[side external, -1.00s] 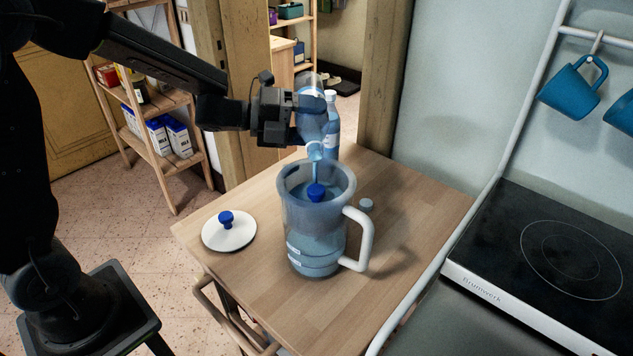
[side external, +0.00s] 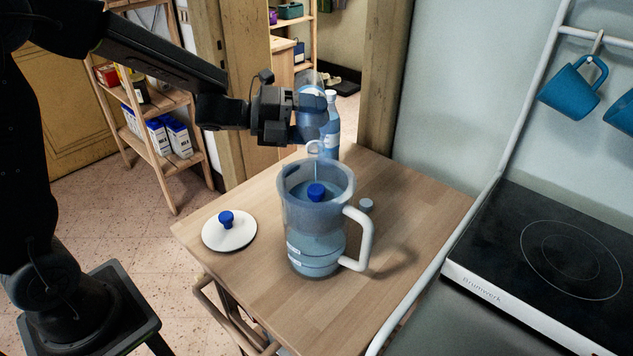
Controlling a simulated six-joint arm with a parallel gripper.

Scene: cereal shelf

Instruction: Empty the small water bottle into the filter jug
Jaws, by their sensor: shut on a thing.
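My gripper (side external: 308,116) is shut on the small water bottle (side external: 310,97) above the filter jug. The bottle is tipped with its mouth down, and a thin stream runs from it into the jug; the gripper hides part of the bottle. The clear filter jug (side external: 316,235) with a white handle stands upright on the wooden table (side external: 415,205). It holds bluish water, and a blue knob (side external: 316,192) shows inside its upper part. The white jug lid (side external: 229,236) with a blue knob lies on the table to the left.
A second, upright bottle (side external: 331,125) with a white cap stands behind the jug. A small pale cap (side external: 366,205) lies right of the jug. A black hob (side external: 550,250) is at the right, and blue mugs (side external: 573,88) hang above it.

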